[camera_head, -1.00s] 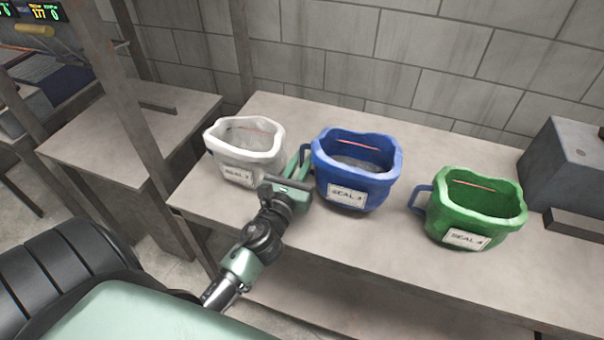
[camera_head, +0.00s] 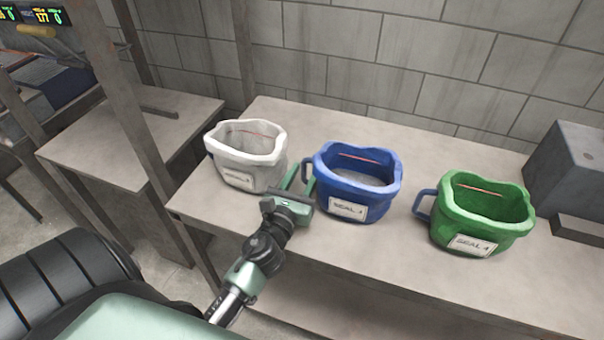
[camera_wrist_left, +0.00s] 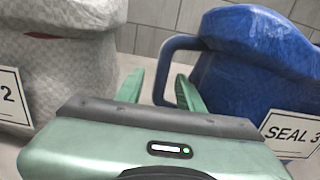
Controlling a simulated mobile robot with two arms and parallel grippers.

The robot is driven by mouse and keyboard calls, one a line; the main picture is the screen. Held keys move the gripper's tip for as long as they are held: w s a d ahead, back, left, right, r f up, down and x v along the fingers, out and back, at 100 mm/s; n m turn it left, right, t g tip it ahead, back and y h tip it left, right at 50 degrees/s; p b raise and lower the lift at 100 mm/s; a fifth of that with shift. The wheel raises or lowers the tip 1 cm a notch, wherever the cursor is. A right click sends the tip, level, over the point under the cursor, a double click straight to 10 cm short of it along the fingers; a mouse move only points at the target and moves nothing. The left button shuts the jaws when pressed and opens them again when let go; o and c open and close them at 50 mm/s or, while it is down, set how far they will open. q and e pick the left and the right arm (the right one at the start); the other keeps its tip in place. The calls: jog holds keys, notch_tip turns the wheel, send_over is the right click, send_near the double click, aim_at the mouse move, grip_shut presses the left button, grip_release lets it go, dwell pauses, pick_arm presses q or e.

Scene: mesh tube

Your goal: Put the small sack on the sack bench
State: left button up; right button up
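Three open-topped sacks stand upright on a long grey bench (camera_head: 330,245): a white one (camera_head: 265,172), a blue one (camera_head: 350,192) and a green one (camera_head: 475,220). They are close in size, and I cannot tell which is the small sack. My left gripper (camera_head: 300,182) is between the white and blue sacks, with its fingers apart. In the left wrist view, the blue sack's (camera_wrist_left: 245,75) side handle (camera_wrist_left: 165,62) shows between the open fingers of the gripper (camera_wrist_left: 160,90), not clamped. The white sack (camera_wrist_left: 60,70) is at left there. My right gripper is out of view.
A lower grey table (camera_head: 125,140) stands to the left, past a dark upright post (camera_head: 135,100). A grey metal box (camera_head: 570,170) sits on the bench's right end. A block wall is behind. The bench front is mostly clear.

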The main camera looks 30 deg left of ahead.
pick_arm(q)
jog(key=b+v, duration=0.3)
jog(key=v, duration=0.8)
jog(key=shift+f+b, duration=0.15)
jog(key=shift+b, duration=0.2)
jog(key=shift+s+d+r, duration=0.1)
jog(key=shift+s+r, duration=0.1)
jog(key=shift+s, duration=0.3)
